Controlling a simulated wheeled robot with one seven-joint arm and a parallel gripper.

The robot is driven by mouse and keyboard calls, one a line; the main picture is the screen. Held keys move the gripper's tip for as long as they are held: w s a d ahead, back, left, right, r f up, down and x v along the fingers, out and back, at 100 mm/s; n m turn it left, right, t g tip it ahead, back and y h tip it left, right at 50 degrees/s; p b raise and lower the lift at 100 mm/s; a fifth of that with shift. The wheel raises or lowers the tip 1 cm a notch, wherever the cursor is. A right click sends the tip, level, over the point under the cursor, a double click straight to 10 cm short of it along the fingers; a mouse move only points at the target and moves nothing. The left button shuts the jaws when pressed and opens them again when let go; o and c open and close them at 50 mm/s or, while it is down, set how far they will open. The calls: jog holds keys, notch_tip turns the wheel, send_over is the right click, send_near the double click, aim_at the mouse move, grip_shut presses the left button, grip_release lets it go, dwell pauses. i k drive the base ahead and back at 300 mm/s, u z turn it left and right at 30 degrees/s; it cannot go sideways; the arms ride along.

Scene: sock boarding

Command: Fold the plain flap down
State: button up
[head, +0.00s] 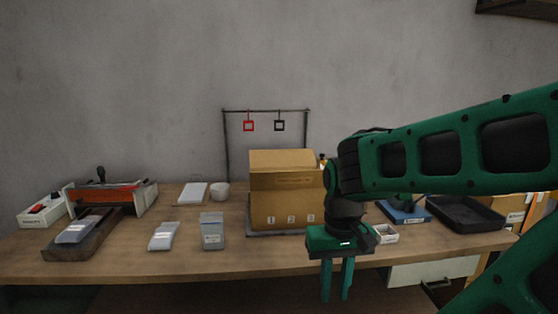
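A brown cardboard box (262,210) stands on the table with the numbers 1, 2, 3 printed on its front. A plain flap (281,159) stands up along the top of the box. Below it is a panel (285,181) with a faint printed line, and I cannot tell whether that is a second flap. My gripper (337,285) points down in front of the table's front edge, to the right of and lower than the box. Its two fingers are apart with nothing between them. My arm hides the right edge of the box.
Behind the box stands a dark rack (226,140) with a red and a black square tag. A black tray (465,213) lies right. Space above the box is clear.

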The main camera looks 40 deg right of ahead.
aim_at(285, 158)
jog(key=z, duration=0.05)
jog(key=i, duration=1)
